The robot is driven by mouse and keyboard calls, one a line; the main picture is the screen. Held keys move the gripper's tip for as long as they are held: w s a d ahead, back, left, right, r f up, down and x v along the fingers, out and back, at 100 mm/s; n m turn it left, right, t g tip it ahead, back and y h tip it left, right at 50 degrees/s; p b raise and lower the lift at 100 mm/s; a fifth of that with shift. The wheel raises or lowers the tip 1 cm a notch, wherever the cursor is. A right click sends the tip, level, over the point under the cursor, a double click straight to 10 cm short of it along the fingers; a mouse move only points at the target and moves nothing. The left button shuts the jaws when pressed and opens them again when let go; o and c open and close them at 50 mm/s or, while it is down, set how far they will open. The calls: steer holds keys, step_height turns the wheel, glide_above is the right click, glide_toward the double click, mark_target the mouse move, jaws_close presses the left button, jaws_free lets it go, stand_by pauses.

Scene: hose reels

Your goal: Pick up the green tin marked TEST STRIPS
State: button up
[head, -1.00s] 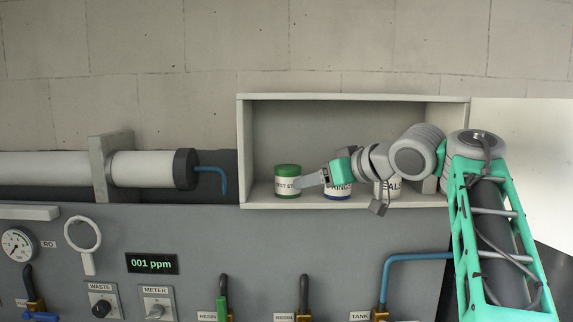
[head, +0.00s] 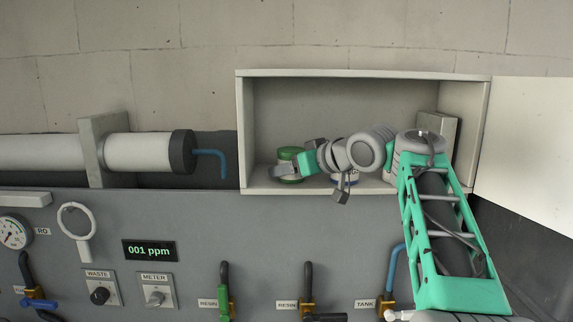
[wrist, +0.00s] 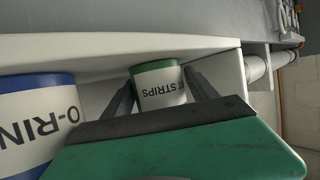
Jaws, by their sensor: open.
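The green tin marked TEST STRIPS (head: 291,154) stands upright at the left end of the open wall box. Its green lid shows in the head view, and my gripper partly covers its front. In the wrist view the tin (wrist: 160,95) has a white label reading "T STRIPS", upside down there. My gripper (head: 277,171) is open and at the tin. In the wrist view one finger of my gripper (wrist: 161,75) shows on each side of the tin. I cannot tell whether either finger touches it.
The open box (head: 360,75) has a shelf, side walls and a door (head: 530,140) swung out right. A blue-lidded O-RINGS tin (wrist: 36,120) stands beside the green tin. My arm hides most of the box's right part. Valves and a panel (head: 150,215) lie below.

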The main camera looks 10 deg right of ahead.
steer(key=shift+d, duration=0.15)
steer(key=shift+c, duration=0.7)
steer(key=shift+w+f, duration=0.15)
steer(key=c, duration=1)
steer(key=shift+o, duration=0.2)
